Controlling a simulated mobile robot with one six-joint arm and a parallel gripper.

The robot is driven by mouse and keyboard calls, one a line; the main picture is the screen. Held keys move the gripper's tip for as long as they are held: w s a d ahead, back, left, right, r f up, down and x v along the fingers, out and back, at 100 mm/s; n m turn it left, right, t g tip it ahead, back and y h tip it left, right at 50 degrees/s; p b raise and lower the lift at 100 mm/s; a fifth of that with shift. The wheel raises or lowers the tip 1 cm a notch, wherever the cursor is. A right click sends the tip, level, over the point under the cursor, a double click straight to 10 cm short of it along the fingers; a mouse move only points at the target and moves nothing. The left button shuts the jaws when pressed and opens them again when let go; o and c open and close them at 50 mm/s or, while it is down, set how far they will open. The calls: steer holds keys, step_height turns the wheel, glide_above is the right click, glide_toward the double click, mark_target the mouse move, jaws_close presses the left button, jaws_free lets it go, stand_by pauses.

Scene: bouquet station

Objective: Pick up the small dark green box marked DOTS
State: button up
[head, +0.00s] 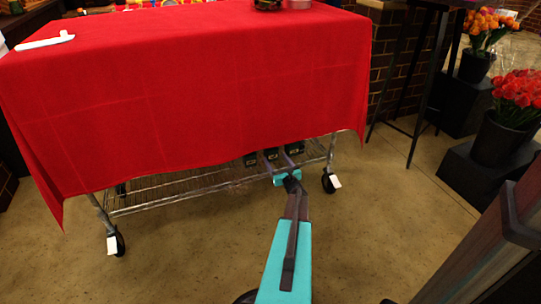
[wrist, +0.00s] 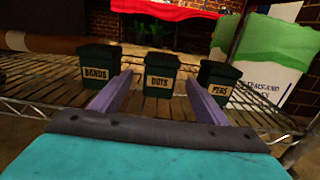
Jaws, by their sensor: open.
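The small dark green box marked DOTS (wrist: 160,76) stands upright on a slatted shelf, in the middle of a row of three similar boxes. It also shows small and dark under the red cloth in the head view (head: 271,154). My gripper (wrist: 159,80) is open and empty. Its two purple fingers point toward the row, with the DOTS box beyond and between their tips. I cannot tell whether the fingertips reach the box's sides. In the head view my gripper (head: 277,161) reaches in at the shelf's right end.
A green-and-white bag (wrist: 270,62) is at right. The red-covered table (head: 190,95) overhangs the wire shelf (head: 170,186).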

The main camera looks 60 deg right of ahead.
mark_target(273, 155)
steer(key=shift+x, duration=1.3)
steer(key=shift+w+d+f+b, duration=0.15)
steer(key=shift+w+d+b, duration=0.3)
steer(key=shift+b, duration=0.1)
steer(key=shift+b+x, duration=0.75)
steer(key=shift+x, duration=1.2)
steer(key=c, duration=1.2)
